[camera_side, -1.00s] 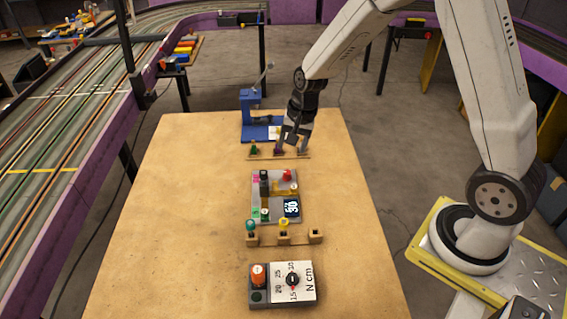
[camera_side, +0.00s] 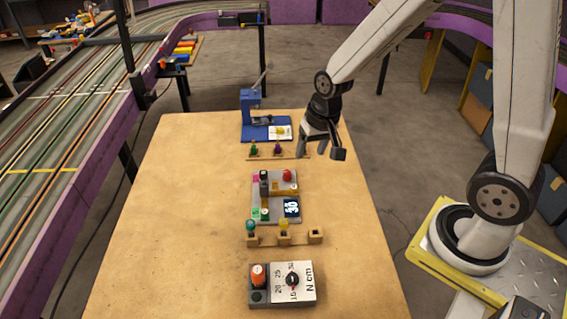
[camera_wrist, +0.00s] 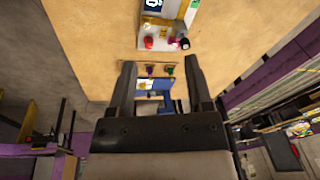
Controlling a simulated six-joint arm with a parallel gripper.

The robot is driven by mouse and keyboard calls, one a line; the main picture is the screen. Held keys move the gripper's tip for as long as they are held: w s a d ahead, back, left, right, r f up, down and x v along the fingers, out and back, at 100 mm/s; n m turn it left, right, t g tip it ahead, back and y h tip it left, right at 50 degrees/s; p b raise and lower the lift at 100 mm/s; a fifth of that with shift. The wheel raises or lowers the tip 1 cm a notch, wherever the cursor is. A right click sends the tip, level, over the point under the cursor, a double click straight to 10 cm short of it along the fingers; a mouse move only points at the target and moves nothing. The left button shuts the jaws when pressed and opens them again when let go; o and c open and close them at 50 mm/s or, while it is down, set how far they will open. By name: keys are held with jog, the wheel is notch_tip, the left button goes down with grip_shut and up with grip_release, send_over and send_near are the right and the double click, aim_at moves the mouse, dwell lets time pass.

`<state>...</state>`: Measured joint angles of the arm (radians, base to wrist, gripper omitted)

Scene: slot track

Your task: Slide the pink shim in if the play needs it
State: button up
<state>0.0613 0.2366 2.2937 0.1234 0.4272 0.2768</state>
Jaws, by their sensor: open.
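A small pink piece (camera_side: 256,178), which looks like the shim or its label, shows at the upper left of the grey gauge block (camera_side: 262,200). It also appears in the wrist view (camera_wrist: 173,42). The block carries a black post (camera_side: 264,177), a red knob (camera_side: 287,174), a yellow part (camera_side: 285,188) and a lit display (camera_side: 292,208), too small to read surely. My gripper (camera_side: 319,150) is open and empty, above the right end of the far peg rack (camera_side: 272,157). In the wrist view its fingers (camera_wrist: 159,64) are wide apart, with nothing between them.
The far rack holds a green peg (camera_side: 254,149) and a purple peg (camera_side: 278,148). Behind it stands a blue lever press (camera_side: 250,110) with a yellow piece (camera_side: 280,131) on a white pad. A near rack (camera_side: 284,239) and a torque dial box (camera_side: 293,282) stand in front. The table's left side is clear.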

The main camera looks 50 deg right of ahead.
jog(key=shift+w, duration=0.1)
jog(key=w+d+f+m, duration=0.1)
jog(key=w+f+m, duration=0.1)
jog(key=w+f, duration=0.3)
jog(key=w+d+f+m+g, duration=0.1)
jog(key=w+f+m, duration=0.1)
jog(key=w+f, duration=0.3)
jog(key=w+d+f+m+g, duration=0.1)
jog(key=w+f, duration=0.3)
jog(key=w, duration=0.5)
jog(key=shift+w+d+f+m, duration=0.2)
jog(key=shift+d+f+m, duration=0.15)
jog(key=shift+m, duration=0.45)
jog(key=shift+w+f, duration=0.2)
jog(key=shift+f, duration=0.3)
jog(key=shift+f, duration=3.85)
grip_shut()
